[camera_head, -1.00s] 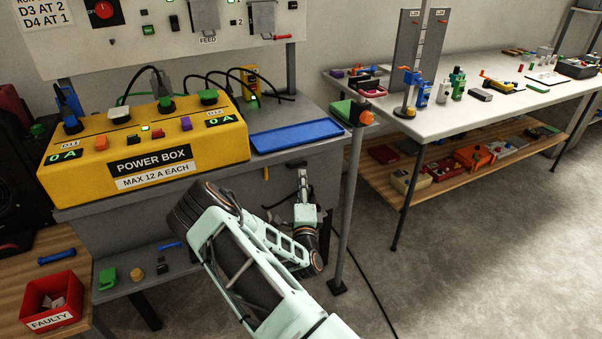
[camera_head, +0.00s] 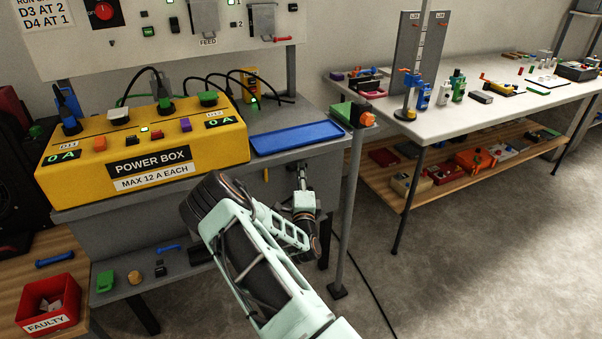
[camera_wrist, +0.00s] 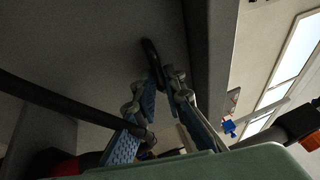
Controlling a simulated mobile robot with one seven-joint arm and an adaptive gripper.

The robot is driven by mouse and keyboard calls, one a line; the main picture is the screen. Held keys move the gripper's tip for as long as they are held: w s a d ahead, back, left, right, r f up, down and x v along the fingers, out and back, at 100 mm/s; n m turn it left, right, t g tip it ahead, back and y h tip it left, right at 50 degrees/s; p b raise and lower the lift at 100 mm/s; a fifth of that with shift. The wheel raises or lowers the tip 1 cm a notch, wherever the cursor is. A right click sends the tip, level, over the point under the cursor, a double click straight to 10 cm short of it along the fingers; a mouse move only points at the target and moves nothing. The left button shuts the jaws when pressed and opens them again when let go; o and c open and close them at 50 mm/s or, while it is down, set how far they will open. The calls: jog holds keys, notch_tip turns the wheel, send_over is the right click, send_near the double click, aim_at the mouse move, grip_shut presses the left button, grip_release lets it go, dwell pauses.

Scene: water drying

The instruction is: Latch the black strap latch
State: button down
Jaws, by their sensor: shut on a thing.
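My gripper (camera_head: 301,178) is below the front edge of the grey bench, beside the grey cabinet, in the head view. In the wrist view its blue-padded fingers (camera_wrist: 158,82) converge on a black curved strap piece (camera_wrist: 151,55), which I take to be the black strap latch. The fingers are closed on it, against a dark grey panel (camera_wrist: 90,45). The head view does not show the strap clearly, because the gripper and arm are in front. I cannot tell whether the strap is hooked on anything.
The bench carries a yellow power box (camera_head: 140,150) and a blue tray (camera_head: 296,137) above my gripper. A low shelf (camera_head: 135,287) with small parts is at left. The floor at right is clear.

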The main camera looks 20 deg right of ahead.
jog(key=shift+r+m+p, duration=0.1)
jog(key=shift+m+p, duration=0.3)
jog(key=shift+p, duration=0.3)
jog(key=m+g+p, duration=0.1)
jog(key=m+p, duration=0.2)
jog(key=p, duration=0.2)
jog(key=a+f+m+g+y+p, duration=0.1)
jog(key=m+p, duration=0.2)
jog(key=p, duration=0.3)
jog(key=f+m+g+y+p, duration=0.1)
jog(key=m+g+p, duration=0.1)
jog(key=m+p, duration=0.2)
jog(key=shift+s+a+p, duration=0.1)
jog(key=shift+a+p, duration=0.3)
jog(key=shift+p, duration=0.4)
jog(key=a+m+g+y+p, duration=0.1)
jog(key=m+p, duration=0.1)
jog(key=p, duration=0.6)
jog(key=shift+y+p, duration=0.3)
jog(key=shift+y, duration=0.1)
jog(key=m+p, duration=0.1)
jog(key=p, duration=0.1)
jog(key=y+p, duration=0.1)
jog(key=p, duration=0.2)
jog(key=shift+a+f+m, duration=0.25)
jog(key=shift+a+m, duration=0.05)
jog(key=shift+m, duration=0.1)
jog(key=shift+f+p, duration=0.2)
jog(key=shift+p, duration=0.35)
